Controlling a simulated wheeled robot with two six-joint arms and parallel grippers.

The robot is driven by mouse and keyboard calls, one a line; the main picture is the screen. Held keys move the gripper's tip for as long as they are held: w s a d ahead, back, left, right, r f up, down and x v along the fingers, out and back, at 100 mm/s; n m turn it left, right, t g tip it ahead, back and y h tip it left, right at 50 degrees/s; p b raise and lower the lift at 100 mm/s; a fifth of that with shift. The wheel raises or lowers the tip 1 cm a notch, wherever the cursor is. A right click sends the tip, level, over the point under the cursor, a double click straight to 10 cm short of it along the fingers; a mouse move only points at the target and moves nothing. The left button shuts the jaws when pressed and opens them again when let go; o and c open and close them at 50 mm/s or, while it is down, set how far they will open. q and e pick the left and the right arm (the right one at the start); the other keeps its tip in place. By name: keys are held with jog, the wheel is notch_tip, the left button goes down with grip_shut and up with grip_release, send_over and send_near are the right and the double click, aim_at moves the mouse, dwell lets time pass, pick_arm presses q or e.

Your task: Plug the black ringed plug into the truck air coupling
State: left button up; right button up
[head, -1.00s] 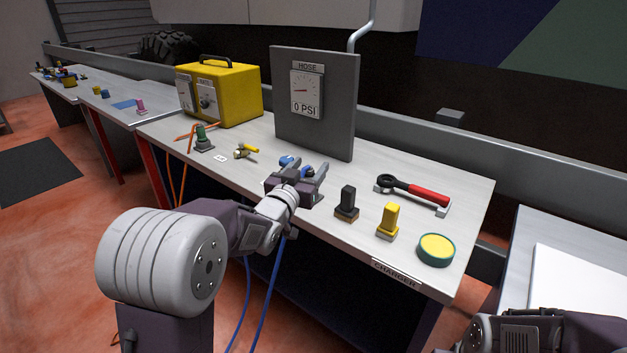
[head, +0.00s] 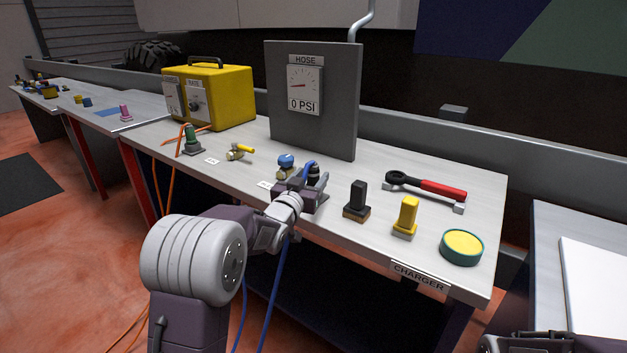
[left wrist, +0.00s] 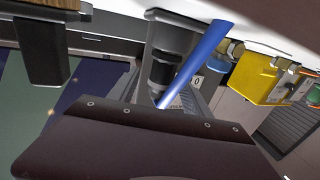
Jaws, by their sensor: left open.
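The black ringed plug (head: 314,172) stands upright near the front of the workbench, with a blue hose (head: 308,166) curving from it. My left gripper (head: 313,189) is open, low at the plug, with its fingers around or right beside it. The head view does not show whether they touch. In the left wrist view the plug (left wrist: 162,72) is just ahead of the gripper, and the blue hose (left wrist: 198,60) crosses in front of it. I cannot single out the truck air coupling. My right gripper is not in view; only part of that arm shows at bottom right.
A brass valve with a blue knob (head: 286,160) is close left of the gripper. A black block (head: 358,197), a yellow block (head: 406,215) and a round yellow-topped tin (head: 462,246) are to the right. A grey gauge panel (head: 335,120) stands behind, and a red-handled wrench (head: 440,190) lies at right.

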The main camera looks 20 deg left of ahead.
pick_arm(q)
jog(key=w, duration=0.5)
jog(key=shift+w+d+f, duration=0.15)
jog(key=shift+f, duration=0.1)
jog(key=shift+r, duration=0.1)
grip_shut()
